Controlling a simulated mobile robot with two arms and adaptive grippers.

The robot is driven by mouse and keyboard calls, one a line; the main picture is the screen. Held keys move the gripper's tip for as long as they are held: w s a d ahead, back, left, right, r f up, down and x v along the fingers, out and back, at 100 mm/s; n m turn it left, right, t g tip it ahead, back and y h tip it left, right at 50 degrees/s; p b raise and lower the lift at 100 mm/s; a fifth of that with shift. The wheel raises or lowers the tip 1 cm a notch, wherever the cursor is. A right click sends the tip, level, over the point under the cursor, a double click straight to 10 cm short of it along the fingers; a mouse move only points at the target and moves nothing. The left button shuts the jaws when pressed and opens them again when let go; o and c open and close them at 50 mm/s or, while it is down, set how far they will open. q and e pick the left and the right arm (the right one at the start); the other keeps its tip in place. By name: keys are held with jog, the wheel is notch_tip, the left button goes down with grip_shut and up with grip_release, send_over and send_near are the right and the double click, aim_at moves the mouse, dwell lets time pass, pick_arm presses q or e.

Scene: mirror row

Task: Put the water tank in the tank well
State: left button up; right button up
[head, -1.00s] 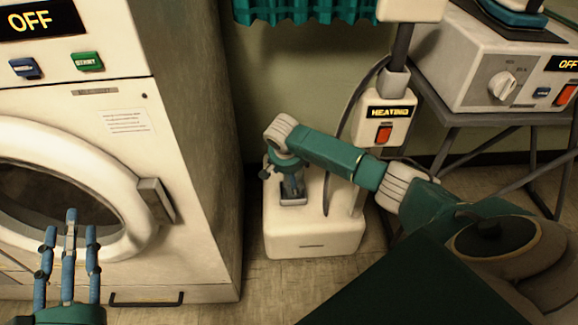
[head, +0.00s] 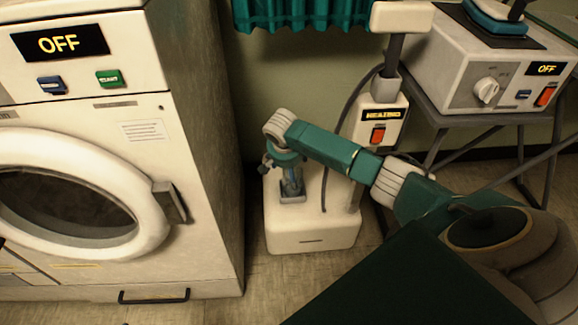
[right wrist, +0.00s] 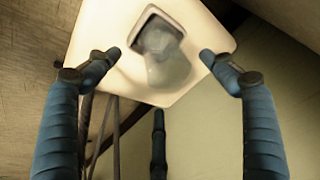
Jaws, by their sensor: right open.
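The tank well (head: 292,198) is a dark-rimmed square recess in the top of the white steamer base (head: 312,235). In the right wrist view the well (right wrist: 147,38) holds a clear, rounded shape that looks like the water tank (right wrist: 168,68). It extends past the well's near rim; I cannot tell how deep it sits. My right gripper (head: 291,180) points down over the well. In its wrist view the gripper (right wrist: 160,60) has its fingers spread around the tank, with gaps between. In the head view the fingers mostly hide the tank. My left gripper is out of view.
The steamer's post carries a lit HEATING panel (head: 384,115) with a red switch, and a dark hose (head: 327,185) beside it. A white washer-like machine (head: 90,190) marked OFF stands left. A control box (head: 490,75) sits on a stand (head: 500,118) at right.

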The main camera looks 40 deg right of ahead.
jog(key=s+a+f+n+y+p, duration=0.15)
jog(key=s+a+n, duration=0.25)
jog(key=s+a, duration=0.5)
jog(key=s+a+f+n+y, duration=0.2)
jog(key=s+a+f+n, duration=0.3)
jog(key=a, duration=0.7)
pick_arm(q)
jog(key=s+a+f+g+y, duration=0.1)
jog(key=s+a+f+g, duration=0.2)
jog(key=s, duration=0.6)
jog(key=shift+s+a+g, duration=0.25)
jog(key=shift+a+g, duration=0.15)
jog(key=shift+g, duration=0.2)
pick_arm(e)
jog(key=s+r+n, duration=0.1)
jog(key=s+r, duration=0.2)
jog(key=s, duration=0.3)
jog(key=s+a+r+n, duration=0.1)
jog(key=s+r, duration=0.3)
jog(key=s, duration=0.3)
jog(key=s+r+n+t, duration=0.1)
jog(key=s+r+n, duration=0.1)
jog(key=s, duration=0.4)
jog(key=shift+v, duration=0.75)
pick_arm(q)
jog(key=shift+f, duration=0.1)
pick_arm(e)
jog(key=shift+a, duration=0.15)
